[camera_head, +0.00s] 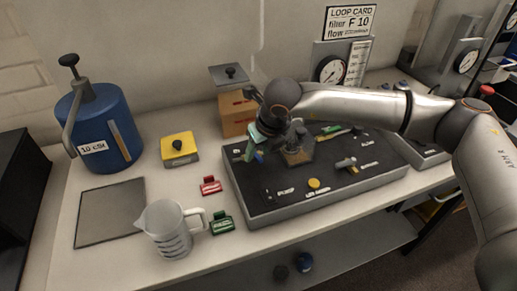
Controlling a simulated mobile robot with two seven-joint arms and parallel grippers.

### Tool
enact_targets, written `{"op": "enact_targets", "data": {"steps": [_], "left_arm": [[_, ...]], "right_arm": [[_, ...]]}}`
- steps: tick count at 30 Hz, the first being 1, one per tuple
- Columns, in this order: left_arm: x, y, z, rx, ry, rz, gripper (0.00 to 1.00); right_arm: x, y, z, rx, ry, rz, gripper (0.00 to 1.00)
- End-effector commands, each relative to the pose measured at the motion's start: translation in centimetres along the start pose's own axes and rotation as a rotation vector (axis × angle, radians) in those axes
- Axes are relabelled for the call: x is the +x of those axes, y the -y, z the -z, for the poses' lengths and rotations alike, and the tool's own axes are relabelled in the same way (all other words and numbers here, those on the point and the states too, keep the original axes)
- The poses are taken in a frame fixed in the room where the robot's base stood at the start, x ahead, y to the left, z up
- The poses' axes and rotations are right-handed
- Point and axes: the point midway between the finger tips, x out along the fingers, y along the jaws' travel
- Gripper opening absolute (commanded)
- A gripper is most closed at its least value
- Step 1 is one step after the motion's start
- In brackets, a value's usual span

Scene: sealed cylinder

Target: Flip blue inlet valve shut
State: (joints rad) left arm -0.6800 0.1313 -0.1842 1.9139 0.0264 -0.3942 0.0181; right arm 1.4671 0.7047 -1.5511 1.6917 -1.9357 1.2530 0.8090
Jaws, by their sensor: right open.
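A dark panel (262,205) with a grey rim sits on the bench and bears small valves and labels. A small blue piece, seemingly the blue inlet valve handle (259,157), shows at the panel's upper left. My right gripper (251,152) is over that corner, pointing down, with its fingers open right beside the blue piece. The wrist and fingers hide much of the valve, so its handle angle and any contact cannot be told. My left gripper is out of view.
To the left stand a clear jug (168,232), red clip (210,186), green clip (221,224), yellow box (179,150) and blue tank (112,130). A cardboard box (236,115) stands behind.

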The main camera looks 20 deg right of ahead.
Motion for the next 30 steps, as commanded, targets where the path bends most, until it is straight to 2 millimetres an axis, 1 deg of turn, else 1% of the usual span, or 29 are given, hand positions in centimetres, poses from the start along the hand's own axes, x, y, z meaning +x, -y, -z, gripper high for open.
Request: {"op": "enact_targets", "data": {"steps": [5, 18, 30], "left_arm": [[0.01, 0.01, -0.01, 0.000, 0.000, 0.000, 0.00], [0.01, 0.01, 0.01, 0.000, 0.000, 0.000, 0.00], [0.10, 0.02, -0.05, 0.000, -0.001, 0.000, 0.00]], "right_arm": [[0.01, 0.00, 0.01, 0.000, 0.000, 0.000, 0.49], [-0.04, 0.03, -0.01, 0.001, 0.000, 0.001, 0.00], [-0.01, 0.03, -0.01, 0.003, 0.000, 0.002, 0.00]]}}
